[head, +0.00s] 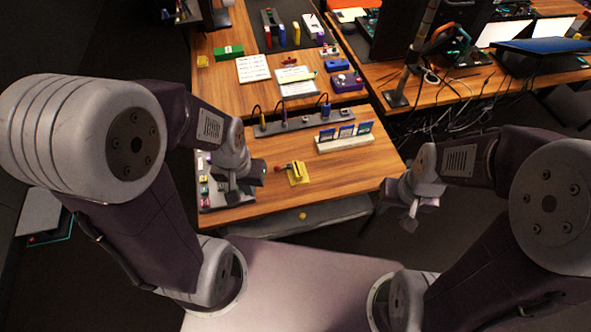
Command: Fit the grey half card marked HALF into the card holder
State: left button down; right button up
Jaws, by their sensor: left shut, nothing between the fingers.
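A pale stand (345,145), which looks like the card holder, is on the right part of the near wooden table. I cannot make out a grey half card marked HALF anywhere. My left gripper (259,173) is shut and empty over the table's left part, well left of the stand. My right gripper (412,214) hangs off the table's right edge, below and right of the stand. Its fingers are too small and dark to tell whether they are open.
A button panel (211,196) lies at the table's left edge. A grey strip with cables (304,122) runs behind. A yellow-knobbed drawer (325,216) is below the front edge. Wood between block and stand is clear.

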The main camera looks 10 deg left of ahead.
aim_at(297, 175)
jog(key=i+l+u, duration=0.15)
jog(key=u, duration=0.3)
jog(key=i+l+u, duration=0.15)
jog(key=l+u, duration=0.35)
jog(key=i+l+u, duration=0.1)
jog(key=u, duration=0.35)
jog(key=l+u, duration=0.45)
